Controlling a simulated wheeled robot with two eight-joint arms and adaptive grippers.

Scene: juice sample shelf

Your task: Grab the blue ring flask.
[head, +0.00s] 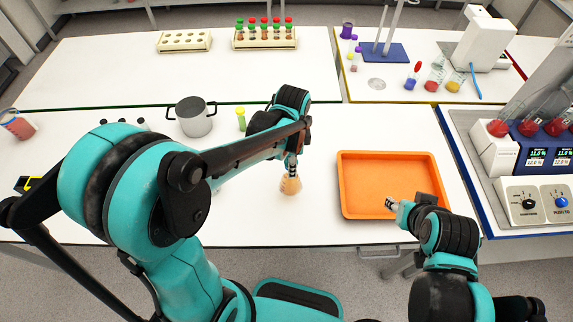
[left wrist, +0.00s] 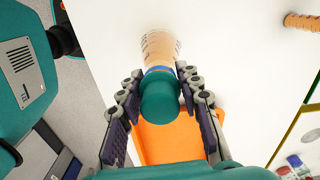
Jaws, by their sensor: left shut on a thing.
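The blue ring flask (head: 290,185) holds orange liquid and stands upright on or just above the white bench, left of the orange tray. In the left wrist view the flask (left wrist: 160,45) shows a blue ring and a dark green cap. My left gripper (head: 292,160) is shut on its neck from above, with a finger on each side (left wrist: 159,72). The gripper hides the flask's top in the head view. My right gripper (head: 393,204) is over the front part of the orange tray, apart from the flask; its jaws are too small to read.
The empty orange tray (head: 375,157) lies right of the flask. A grey pot (head: 194,118) and a yellow-green vial (head: 241,118) stand behind my left arm. Tube racks (head: 264,43) are at the back, and a device (head: 530,190) with red flasks is at right.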

